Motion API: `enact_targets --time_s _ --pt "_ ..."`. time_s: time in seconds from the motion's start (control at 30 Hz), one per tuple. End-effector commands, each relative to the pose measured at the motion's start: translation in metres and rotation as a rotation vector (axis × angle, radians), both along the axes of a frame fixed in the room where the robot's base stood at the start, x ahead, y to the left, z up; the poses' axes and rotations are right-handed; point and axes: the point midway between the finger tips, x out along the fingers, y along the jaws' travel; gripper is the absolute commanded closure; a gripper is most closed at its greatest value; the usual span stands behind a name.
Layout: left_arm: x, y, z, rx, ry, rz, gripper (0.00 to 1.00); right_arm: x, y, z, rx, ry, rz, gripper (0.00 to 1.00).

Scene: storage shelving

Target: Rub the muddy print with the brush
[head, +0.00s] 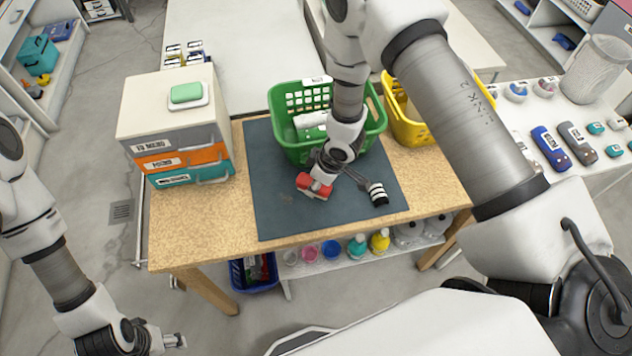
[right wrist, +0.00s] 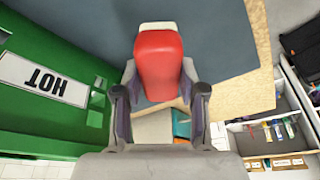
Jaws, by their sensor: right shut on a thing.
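My right gripper (head: 318,178) is shut on a red brush (head: 313,188) with a pale end, above or at the dark blue-grey mat (head: 275,205) on the table. In the right wrist view the brush (right wrist: 160,65) sits between the two fingers (right wrist: 158,95), with the mat (right wrist: 215,40) behind it. I cannot tell whether the brush touches the mat. No muddy print shows; the gripper and brush cover part of the mat. My left gripper (head: 174,341) hangs at the lower left, away from the table, and its jaws are too small to read.
A green basket (head: 283,100) stands at the mat's back edge, and a yellow basket (head: 407,130) is to its right. A drawer unit (head: 170,108) stands left of the mat. A black-and-white striped item (head: 377,193) appears at the mat's right. The mat's front left is clear.

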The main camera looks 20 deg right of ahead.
Motion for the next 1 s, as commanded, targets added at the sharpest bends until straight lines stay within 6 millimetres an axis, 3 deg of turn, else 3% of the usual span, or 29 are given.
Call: enact_targets --time_s 0.43,1.0 --pt "0.000 0.000 0.037 0.000 0.000 0.000 0.31 -0.002 -0.002 0.043 0.001 -0.001 -0.009 0.92" --pt "0.000 0.000 0.039 0.000 0.000 0.000 0.31 -0.003 -0.002 0.046 0.001 -0.001 -0.010 0.92"
